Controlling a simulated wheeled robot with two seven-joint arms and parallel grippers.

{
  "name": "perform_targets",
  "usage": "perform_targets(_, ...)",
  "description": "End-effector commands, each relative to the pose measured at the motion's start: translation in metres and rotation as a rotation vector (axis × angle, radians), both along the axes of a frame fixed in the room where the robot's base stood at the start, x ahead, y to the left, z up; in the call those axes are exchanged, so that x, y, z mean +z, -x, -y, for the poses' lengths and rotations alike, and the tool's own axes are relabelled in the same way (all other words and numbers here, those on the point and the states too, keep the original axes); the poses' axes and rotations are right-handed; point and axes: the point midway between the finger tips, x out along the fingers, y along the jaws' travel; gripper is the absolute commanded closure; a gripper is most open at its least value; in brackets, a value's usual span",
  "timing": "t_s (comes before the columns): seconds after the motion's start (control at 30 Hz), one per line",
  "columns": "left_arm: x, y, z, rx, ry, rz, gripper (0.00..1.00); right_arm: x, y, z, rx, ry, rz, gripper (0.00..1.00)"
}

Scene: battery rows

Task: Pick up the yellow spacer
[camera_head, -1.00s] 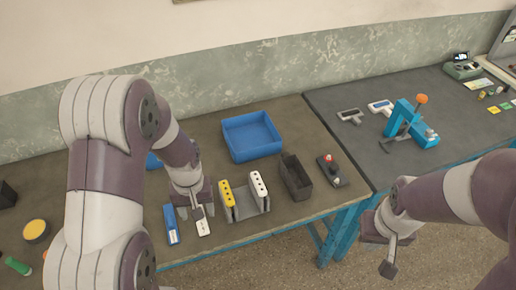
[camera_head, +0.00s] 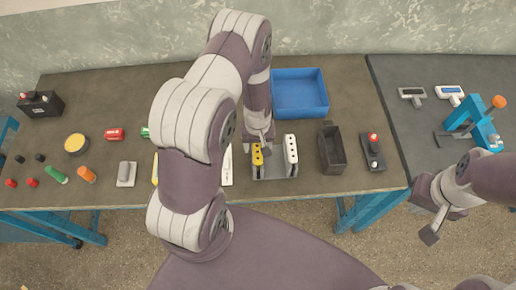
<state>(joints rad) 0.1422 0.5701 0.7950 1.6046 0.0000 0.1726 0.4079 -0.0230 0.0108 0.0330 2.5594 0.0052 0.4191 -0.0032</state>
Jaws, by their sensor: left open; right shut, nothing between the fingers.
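The yellow spacer (camera_head: 258,158) stands upright in a grey holder (camera_head: 274,178), with a white spacer-like block (camera_head: 291,150) standing to its right. My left gripper (camera_head: 260,141) is open at the yellow spacer's far end. It overlaps that end in the picture, and I cannot tell whether it touches. My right gripper (camera_head: 431,235) is shut and empty, off the table's front edge at the right.
A blue bin (camera_head: 300,112) lies behind the holder. A dark open box (camera_head: 331,160) and a switch box with a red knob (camera_head: 373,160) stand to the right. A white flat piece (camera_head: 227,178) lies left of the holder. Several small items lie further left.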

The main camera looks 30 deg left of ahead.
Motion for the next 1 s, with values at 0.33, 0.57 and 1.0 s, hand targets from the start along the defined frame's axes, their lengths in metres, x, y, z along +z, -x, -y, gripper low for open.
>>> perform_targets(0.33,-0.012,0.0,0.0,0.0,0.0,0.001,0.48,0.002,0.0,0.0,0.0,0.0,-0.001,1.0)
perform_targets(0.57,-0.012,0.0,0.0,0.0,-0.001,0.001,0.99,0.002,0.0,0.0,0.0,0.0,-0.001,1.0)
perform_targets(1.0,0.017,-0.001,0.0,0.0,0.0,0.004,0.99,-0.006,0.0,0.0,0.0,0.0,-0.001,1.0)
